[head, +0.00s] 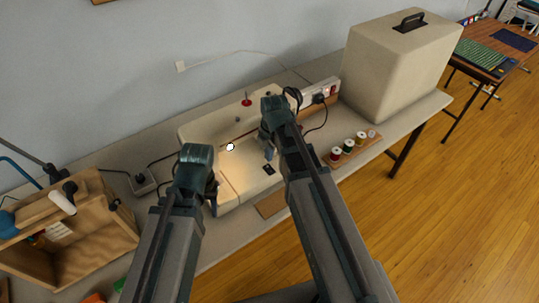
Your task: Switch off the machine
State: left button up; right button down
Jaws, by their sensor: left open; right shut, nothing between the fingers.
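The machine is a cream sewing machine (205,129) on the long table, with a warm light glowing on its bed.
A large beige case (395,65) stands right of the machine. A wooden rack with several thread spools (348,146) lies in front of the case. A wooden box (80,240) is at the left, near a socket block (143,183) with cables. Clear tabletop is limited.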

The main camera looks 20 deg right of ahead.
aim_at(267, 168)
jog(key=shift+w+a+f+b, duration=0.1)
jog(key=shift+w+f+b, duration=0.05)
jog(key=shift+f+b, duration=0.9)
jog(key=shift+w+f+b, duration=0.15)
jog(key=shift+f+b, duration=0.6)
jog(key=shift+f, duration=0.5)
jog(key=shift+f, duration=0.2)
jog(key=shift+s, duration=0.2)
jog(key=shift+s, duration=0.6)
jog(key=shift+d, duration=0.25)
jog(key=shift+r, duration=0.1)
